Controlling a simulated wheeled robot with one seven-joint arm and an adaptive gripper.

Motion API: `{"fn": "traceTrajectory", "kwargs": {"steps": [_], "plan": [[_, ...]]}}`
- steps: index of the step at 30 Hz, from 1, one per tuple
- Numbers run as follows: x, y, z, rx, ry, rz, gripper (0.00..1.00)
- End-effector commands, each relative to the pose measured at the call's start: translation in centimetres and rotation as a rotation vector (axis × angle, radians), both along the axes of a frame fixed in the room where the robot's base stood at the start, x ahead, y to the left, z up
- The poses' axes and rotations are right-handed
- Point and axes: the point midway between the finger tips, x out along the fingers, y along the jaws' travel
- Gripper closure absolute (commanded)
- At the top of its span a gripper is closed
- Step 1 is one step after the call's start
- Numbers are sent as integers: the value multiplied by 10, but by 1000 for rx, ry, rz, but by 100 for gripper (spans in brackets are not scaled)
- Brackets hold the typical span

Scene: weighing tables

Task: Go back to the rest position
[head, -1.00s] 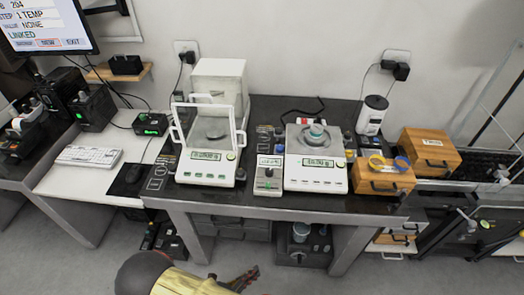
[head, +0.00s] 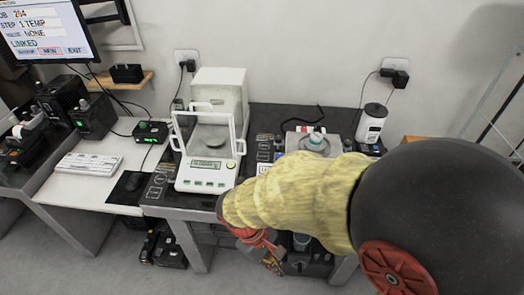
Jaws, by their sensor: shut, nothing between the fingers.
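My arm reaches in from the right of the head view, its dark round joint and yellow sleeve large in front of the right side of the table. My gripper (head: 272,264), red and dark, hangs low at the table's front edge, pointing down. It is small and partly hidden by the arm, but it is shut with nothing seen in it. It is apart from the balances.
A balance with a glass shield (head: 207,150) stands on the dark table. A second balance (head: 300,132) with a teal-topped jar (head: 315,140) is mostly hidden behind my arm. A white grinder-like device (head: 371,122) stands behind. A keyboard (head: 88,164) lies left.

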Motion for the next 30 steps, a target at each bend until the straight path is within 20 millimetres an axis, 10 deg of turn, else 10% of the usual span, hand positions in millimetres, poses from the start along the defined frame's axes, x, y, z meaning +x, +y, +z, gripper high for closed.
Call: {"fn": "traceTrajectory", "kwargs": {"steps": [30], "plan": [[-19,-147,220,510,-721,-789,100]]}}
